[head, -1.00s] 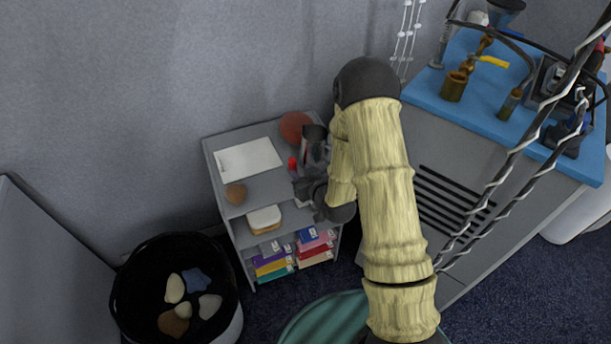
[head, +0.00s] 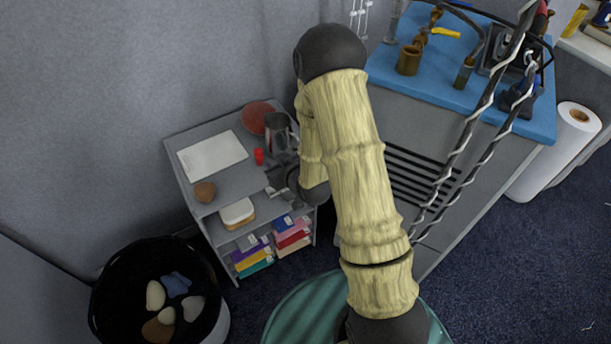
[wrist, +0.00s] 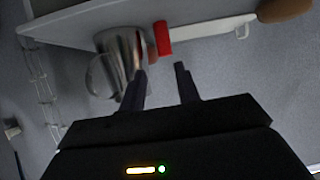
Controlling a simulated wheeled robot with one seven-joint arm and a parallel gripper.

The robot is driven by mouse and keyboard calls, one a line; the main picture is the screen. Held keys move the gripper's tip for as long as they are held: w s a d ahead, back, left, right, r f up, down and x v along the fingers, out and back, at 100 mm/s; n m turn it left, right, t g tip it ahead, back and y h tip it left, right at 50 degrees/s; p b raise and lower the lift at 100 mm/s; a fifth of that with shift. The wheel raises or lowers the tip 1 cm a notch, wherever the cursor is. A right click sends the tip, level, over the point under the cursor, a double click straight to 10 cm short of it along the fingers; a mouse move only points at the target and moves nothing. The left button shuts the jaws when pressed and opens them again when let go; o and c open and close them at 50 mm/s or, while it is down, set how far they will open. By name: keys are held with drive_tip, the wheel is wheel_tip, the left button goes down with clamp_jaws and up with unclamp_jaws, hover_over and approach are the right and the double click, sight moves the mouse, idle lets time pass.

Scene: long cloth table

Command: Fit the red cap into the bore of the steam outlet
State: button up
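The red cap (head: 259,156) stands on the top of the grey shelf unit, next to a metal jug (head: 279,131). In the wrist view the red cap (wrist: 162,38) lies just beyond my fingertips, with the jug (wrist: 118,60) to its left. My gripper (head: 277,182) is close to the cap, to its lower right in the head view. In the wrist view my gripper (wrist: 161,68) has its two fingers apart with nothing between them. I cannot make out which part is the steam outlet; brass fittings (head: 409,60) stand on the blue-topped bench.
A black bin (head: 112,287) stands at lower left. The blue bench top (head: 480,95) and twisted cables (head: 470,140) are to the right.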

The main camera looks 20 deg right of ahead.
drive_tip(key=s+d+r+m+g+h, duration=0.1)
drive_tip(key=s+d+r+g, duration=0.1)
drive_tip(key=s, duration=0.4)
drive_tip(key=s+d+r+m+g+h, duration=0.1)
drive_tip(key=s+d+r+g, duration=0.2)
drive_tip(key=s+r, duration=0.3)
drive_tip(key=s+d+r+m+g+h, duration=0.2)
drive_tip(key=s+r+g, duration=0.2)
drive_tip(key=s, duration=0.4)
drive_tip(key=shift+s+d+r, duration=0.15)
drive_tip(key=shift+d+r, duration=0.1)
drive_tip(key=shift+d, duration=0.15)
drive_tip(key=shift+o, duration=0.3)
